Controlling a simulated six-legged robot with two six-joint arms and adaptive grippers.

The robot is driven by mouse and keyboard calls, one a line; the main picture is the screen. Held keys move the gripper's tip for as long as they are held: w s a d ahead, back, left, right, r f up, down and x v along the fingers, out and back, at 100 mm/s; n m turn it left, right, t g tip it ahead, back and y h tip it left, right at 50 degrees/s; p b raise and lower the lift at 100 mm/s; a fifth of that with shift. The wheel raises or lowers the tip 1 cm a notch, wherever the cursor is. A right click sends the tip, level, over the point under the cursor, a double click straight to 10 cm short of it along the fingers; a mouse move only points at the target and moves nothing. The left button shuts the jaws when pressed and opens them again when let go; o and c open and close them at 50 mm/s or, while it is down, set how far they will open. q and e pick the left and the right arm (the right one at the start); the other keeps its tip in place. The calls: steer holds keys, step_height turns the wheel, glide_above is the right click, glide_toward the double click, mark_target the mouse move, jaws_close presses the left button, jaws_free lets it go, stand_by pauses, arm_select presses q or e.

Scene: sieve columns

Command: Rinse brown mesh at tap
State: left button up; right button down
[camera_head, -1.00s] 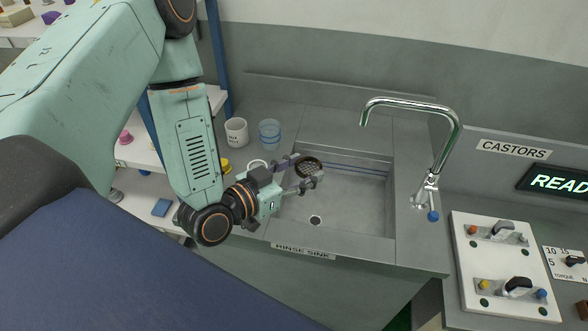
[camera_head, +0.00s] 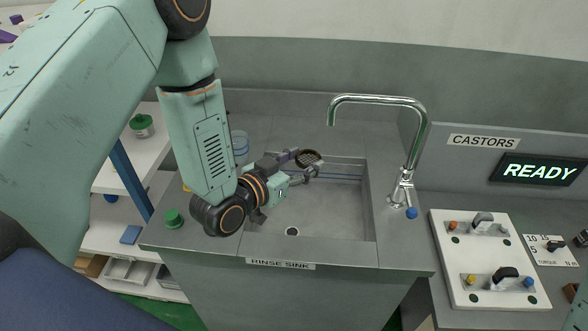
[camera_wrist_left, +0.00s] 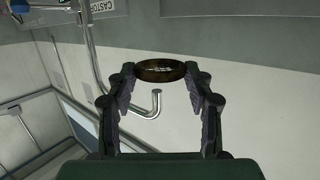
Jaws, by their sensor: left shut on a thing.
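The brown mesh (camera_head: 308,157) is a small round sieve with a dark brown rim. My left gripper (camera_head: 306,166) is shut on it and holds it over the back left part of the rinse sink (camera_head: 330,215). In the left wrist view the mesh (camera_wrist_left: 160,70) sits between the two fingertips, seen nearly edge-on. The chrome tap (camera_head: 407,165) stands at the sink's right side, its spout curving left. The spout end is above and to the right of the mesh, apart from it. The tap's spout also shows in the wrist view (camera_wrist_left: 150,108). My right gripper is out of view.
A clear blue cup (camera_head: 240,145) stands on the counter left of the sink, partly behind my arm. A green knob-like object (camera_head: 173,218) is at the counter's left front. A white panel with levers (camera_head: 488,260) lies to the right.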

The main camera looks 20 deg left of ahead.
mark_target(316, 154)
arm_select(q)
steer(key=shift+w+f, duration=0.25)
steer(key=shift+w, duration=0.4)
steer(key=shift+w+d+f+b, duration=0.15)
steer(key=shift+w+d+b, duration=0.45)
steer(key=shift+w+d, duration=0.3)
steer(key=shift+w, duration=0.3)
steer(key=shift+w+a+f, duration=0.1)
steer(key=shift+w+a, duration=0.1)
steer(key=shift+w, duration=0.05)
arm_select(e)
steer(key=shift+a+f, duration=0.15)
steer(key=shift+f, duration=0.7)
arm_select(q)
steer(key=shift+d, duration=0.25)
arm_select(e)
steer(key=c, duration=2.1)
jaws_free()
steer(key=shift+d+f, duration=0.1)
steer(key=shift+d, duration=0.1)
